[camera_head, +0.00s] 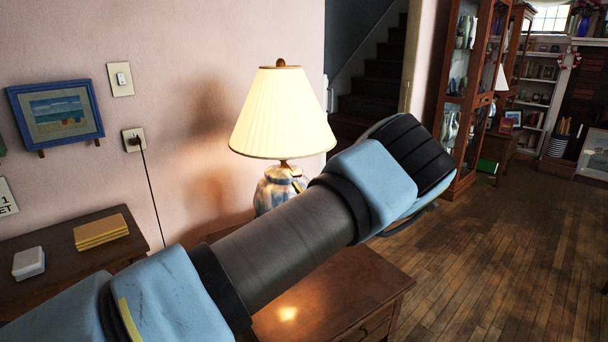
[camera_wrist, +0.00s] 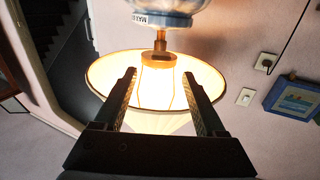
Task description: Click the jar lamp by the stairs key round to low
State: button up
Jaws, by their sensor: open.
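The jar lamp has a lit, cream pleated shade (camera_head: 283,115) and a blue-and-white jar base (camera_head: 270,192). It stands by the wall near the stairs, its lower part hidden by my arm. The wrist view shows it upside down, with the jar (camera_wrist: 185,8) at the top and the glowing shade (camera_wrist: 100,72) below. A brass socket (camera_wrist: 159,58) joins them; I cannot make out the key on it. My gripper (camera_wrist: 161,73) is open and empty, its fingertips apart on either side of the socket's line. The head view does not show the fingers clearly.
The lamp's wooden cabinet (camera_head: 375,285) is partly behind my arm. A dark table (camera_head: 50,275) at left holds a yellow book (camera_head: 100,232) and a white box (camera_head: 28,263). Stairs (camera_head: 375,90) rise behind. The wooden floor (camera_head: 490,270) at right is clear.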

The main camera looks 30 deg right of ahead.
aim_at(296, 173)
jog(key=w, duration=0.3)
jog(key=w+p, duration=0.1)
jog(key=w, duration=0.2)
jog(key=w+d+p, duration=0.1)
jog(key=w, duration=0.2)
jog(key=shift+d, duration=0.1)
grip_shut()
dwell(0.3)
